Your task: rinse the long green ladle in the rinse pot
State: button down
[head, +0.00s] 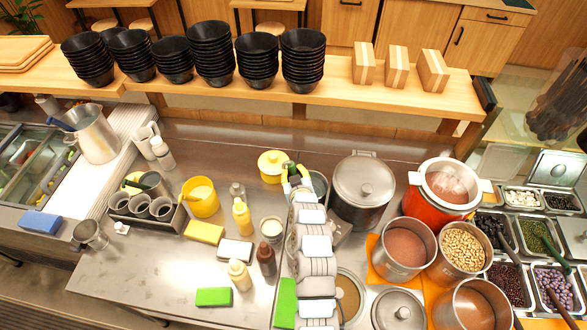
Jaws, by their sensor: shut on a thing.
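My gripper (291,179) is at the far end of my arm, over the back middle of the steel counter. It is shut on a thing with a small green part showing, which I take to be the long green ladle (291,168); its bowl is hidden. A small grey metal pot (320,184) is just right of my gripper, partly hidden by my arm. I cannot tell whether it is the rinse pot or whether the ladle is inside it. A round well with brownish content (350,297) is at the front, partly behind my arm.
Stacked black bowls (210,55) stand on the back shelf.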

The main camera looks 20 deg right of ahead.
aim_at(294, 168)
notch_tip(294, 168, up, 4)
jog(key=p, duration=0.3)
jog(key=shift+f+p, duration=0.2)
jog(key=shift+p, duration=0.1)
notch_tip(294, 168, down, 4)
jog(key=b, duration=0.4)
jog(key=shift+r+p, duration=0.6)
jog(key=shift+r, duration=1.4)
notch_tip(294, 168, down, 4)
jog(key=b, duration=0.3)
jog(key=shift+r, duration=0.2)
jog(key=shift+f+b, duration=0.15)
jog(key=shift+b, duration=0.25)
